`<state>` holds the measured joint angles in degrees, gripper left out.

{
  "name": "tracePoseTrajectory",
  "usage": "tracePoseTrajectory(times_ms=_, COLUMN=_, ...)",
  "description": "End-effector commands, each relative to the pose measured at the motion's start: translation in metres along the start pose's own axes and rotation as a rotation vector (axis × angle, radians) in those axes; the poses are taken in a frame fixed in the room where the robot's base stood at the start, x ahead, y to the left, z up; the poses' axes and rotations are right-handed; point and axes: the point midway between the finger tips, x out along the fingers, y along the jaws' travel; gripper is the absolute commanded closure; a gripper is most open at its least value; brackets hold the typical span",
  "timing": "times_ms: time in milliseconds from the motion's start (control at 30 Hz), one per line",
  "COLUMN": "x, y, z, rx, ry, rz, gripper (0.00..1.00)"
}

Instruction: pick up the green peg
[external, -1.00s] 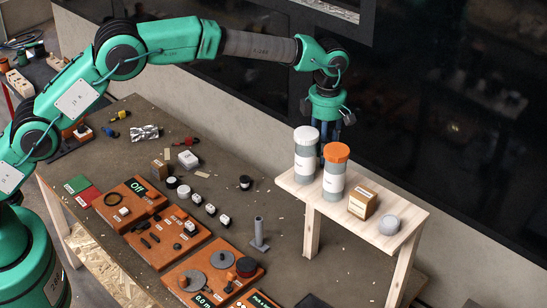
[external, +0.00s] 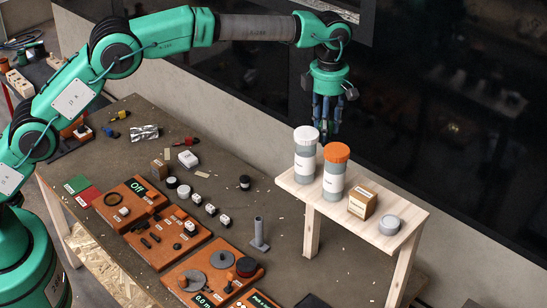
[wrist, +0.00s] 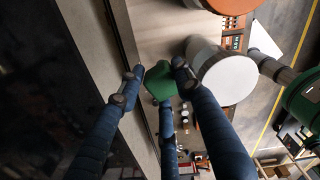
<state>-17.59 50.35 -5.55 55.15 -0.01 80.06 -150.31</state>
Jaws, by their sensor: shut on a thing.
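The green peg (wrist: 160,84) shows in the wrist view as a dark green piece between my fingertips. My gripper (wrist: 156,70) is shut on it. In the external view my gripper (external: 326,130) points down behind the small wooden shelf, just above and behind the two lidded jars. The peg cannot be made out in the external view; jars and fingers may hide it. The white-lidded jar (wrist: 228,75) stands close to the right of my fingers in the wrist view.
The wooden shelf (external: 400,239) bears the white-lidded jar (external: 305,160), an orange-lidded jar (external: 334,170), a small box (external: 362,203) and a grey round piece (external: 389,225). A dark wall stands close behind. The space above the jars is free.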

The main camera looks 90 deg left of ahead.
Motion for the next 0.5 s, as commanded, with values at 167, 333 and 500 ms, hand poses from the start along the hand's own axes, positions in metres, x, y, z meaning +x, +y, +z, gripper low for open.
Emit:
tracePoseTrajectory(times_ms=167, x=-0.04, y=0.0, z=0.001, rx=0.0, ry=-0.003, rz=0.002, gripper=1.0)
tracePoseTrajectory(times_ms=333, x=-0.072, y=0.001, z=0.001, rx=0.0, ry=-0.003, rz=0.002, gripper=1.0)
tracePoseTrajectory(times_ms=500, x=-0.094, y=0.0, z=0.001, rx=0.0, ry=-0.002, rz=0.001, gripper=1.0)
